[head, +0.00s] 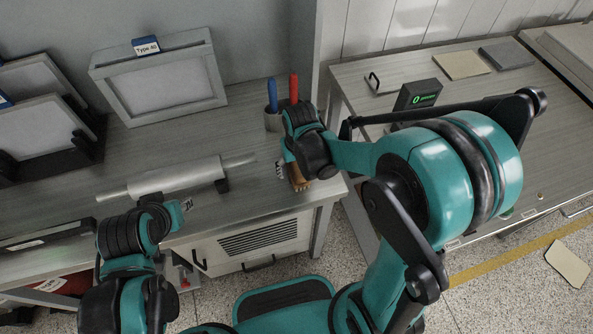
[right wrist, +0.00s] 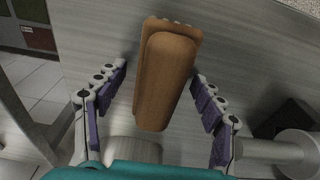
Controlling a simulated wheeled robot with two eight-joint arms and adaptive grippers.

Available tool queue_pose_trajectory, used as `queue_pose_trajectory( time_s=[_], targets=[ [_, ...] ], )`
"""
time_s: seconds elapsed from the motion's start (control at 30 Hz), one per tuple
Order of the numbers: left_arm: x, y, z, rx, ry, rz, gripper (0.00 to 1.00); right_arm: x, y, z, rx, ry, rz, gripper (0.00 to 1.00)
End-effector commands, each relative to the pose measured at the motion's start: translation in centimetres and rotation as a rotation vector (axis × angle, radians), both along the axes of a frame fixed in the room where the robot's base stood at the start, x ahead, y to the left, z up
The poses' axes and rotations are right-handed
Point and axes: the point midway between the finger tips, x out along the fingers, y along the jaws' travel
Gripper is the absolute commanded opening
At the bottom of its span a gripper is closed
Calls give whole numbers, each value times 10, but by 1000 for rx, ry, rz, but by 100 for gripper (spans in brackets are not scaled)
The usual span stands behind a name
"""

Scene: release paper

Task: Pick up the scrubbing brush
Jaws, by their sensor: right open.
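The scrubbing brush (right wrist: 165,75) is a brown wooden block in the right wrist view. It lies on the grey table between the open fingers of my right gripper (right wrist: 160,110), with a gap on each side. In the head view the brush (head: 298,180) shows partly at the table's front right corner, and my right gripper (head: 287,168) hides the rest of it. My left gripper (head: 187,204) is over the table's front edge at the left. Its fingers are too small to tell their opening.
A cup (head: 272,121) with a blue and a red marker stands behind the brush. A pale roller (head: 175,178) lies to the left on a stand. A framed screen (head: 165,85) stands at the back. A second table (head: 445,95) is on the right, beyond a gap.

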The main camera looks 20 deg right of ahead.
Motion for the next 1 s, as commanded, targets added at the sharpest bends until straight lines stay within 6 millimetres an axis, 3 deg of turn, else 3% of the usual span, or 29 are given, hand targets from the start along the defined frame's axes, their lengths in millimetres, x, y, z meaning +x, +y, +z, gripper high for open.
queue_pose_trajectory(
  time_s=[0.13,0.33,0.43,0.47,0.73,0.87,1.0],
  targets=[
    [0,0,2,0,0,0,32,0,0,2,0,0,0,66],
    [0,0,2,0,0,0,32,0,0,2,0,0,0,14],
    [0,0,1,0,0,0,32,0,0,2,0,0,0,12],
    [0,0,1,0,0,0,32,0,0,2,0,0,0,6],
    [0,0,4,0,0,0,32,0,0,7,0,0,0,6],
    [0,0,12,0,0,0,32,0,0,21,0,0,0,6],
    [0,0,26,0,0,0,32,-1,0,48,0,0,0,6]
  ],
)
